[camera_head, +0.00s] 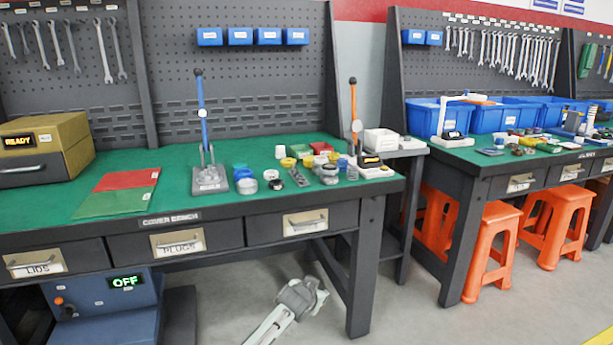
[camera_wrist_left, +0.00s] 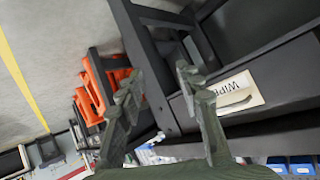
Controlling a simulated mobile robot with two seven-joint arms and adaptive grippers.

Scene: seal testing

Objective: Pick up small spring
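I cannot make out the small spring for certain. It may be among the small parts on the green-topped bench (camera_head: 130,207), where the pieces are too small to tell apart. An arm enters the head view from the bottom, and I take it for my left. Its gripper (camera_head: 308,290) is in front of the bench and below its drawers, apart from all the parts. In the left wrist view my left gripper (camera_wrist_left: 160,75) has its two fingers spread with nothing between them. My right gripper is not in view.
The bench holds a stand with a blue post (camera_head: 204,130), a red mat (camera_head: 128,179), a brown box marked READY (camera_head: 45,148) and several cups and blocks. Orange stools (camera_head: 490,250) stand under the right bench. A drawer labelled WIPE (camera_wrist_left: 237,92) is near the left gripper.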

